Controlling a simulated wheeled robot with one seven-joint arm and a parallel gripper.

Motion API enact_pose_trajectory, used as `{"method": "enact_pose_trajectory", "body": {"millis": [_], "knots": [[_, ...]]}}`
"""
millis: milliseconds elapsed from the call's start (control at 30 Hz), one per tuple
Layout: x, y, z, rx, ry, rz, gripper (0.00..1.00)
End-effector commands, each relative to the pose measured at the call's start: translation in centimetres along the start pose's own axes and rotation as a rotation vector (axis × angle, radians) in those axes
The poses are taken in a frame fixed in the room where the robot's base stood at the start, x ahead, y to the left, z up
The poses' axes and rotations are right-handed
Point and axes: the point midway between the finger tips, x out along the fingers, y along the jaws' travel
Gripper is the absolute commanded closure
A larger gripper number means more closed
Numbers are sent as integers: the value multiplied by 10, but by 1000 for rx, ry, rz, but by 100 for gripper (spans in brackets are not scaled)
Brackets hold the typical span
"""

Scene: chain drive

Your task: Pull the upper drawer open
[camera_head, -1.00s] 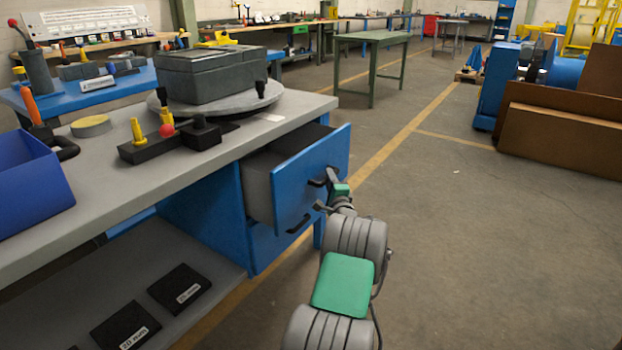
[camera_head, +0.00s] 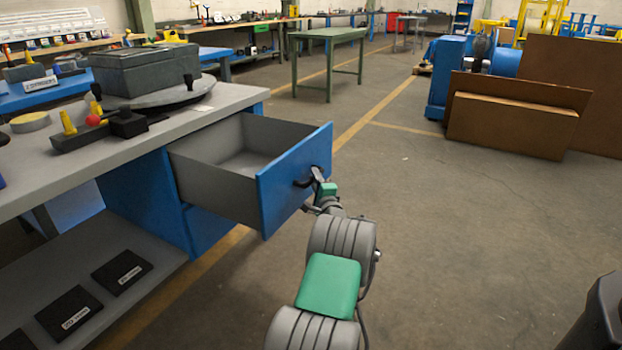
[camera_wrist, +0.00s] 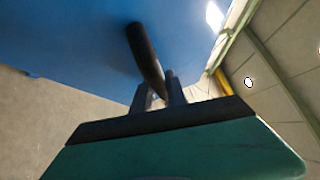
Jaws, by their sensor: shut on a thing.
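The upper drawer (camera_head: 281,188) is blue-fronted with a grey inside, and it stands well out of the workbench. Its inside looks empty from here. Its dark handle (camera_head: 305,181) is on the drawer front. My gripper (camera_head: 317,178) is at the handle, outside the drawer front, and shut on it. In the wrist view, the dark handle (camera_wrist: 146,58) comes down from the blue drawer front (camera_wrist: 75,45) to between my fingers (camera_wrist: 158,98). The lower drawer is mostly hidden behind the open upper one.
The grey workbench top (camera_head: 40,165) carries a grey box (camera_head: 145,70) on a round plate and a black fixture with yellow and red knobs. Black labelled pads (camera_head: 122,271) lie on the lower shelf. Brown panels (camera_head: 515,125) stand at right. The floor right of the drawer is clear.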

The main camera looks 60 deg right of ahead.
Motion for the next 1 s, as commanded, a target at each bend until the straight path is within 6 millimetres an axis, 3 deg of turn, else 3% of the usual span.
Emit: {"method": "enact_pose_trajectory", "body": {"millis": [567,600,833,1000], "knots": [[-1,-2,-1,-4,-1,-2,100],[-1,-2,0,-4,-1,-2,79],[-1,-1,1,-2,-4,-1,60],[-1,-1,1,-1,-4,0,60]]}}
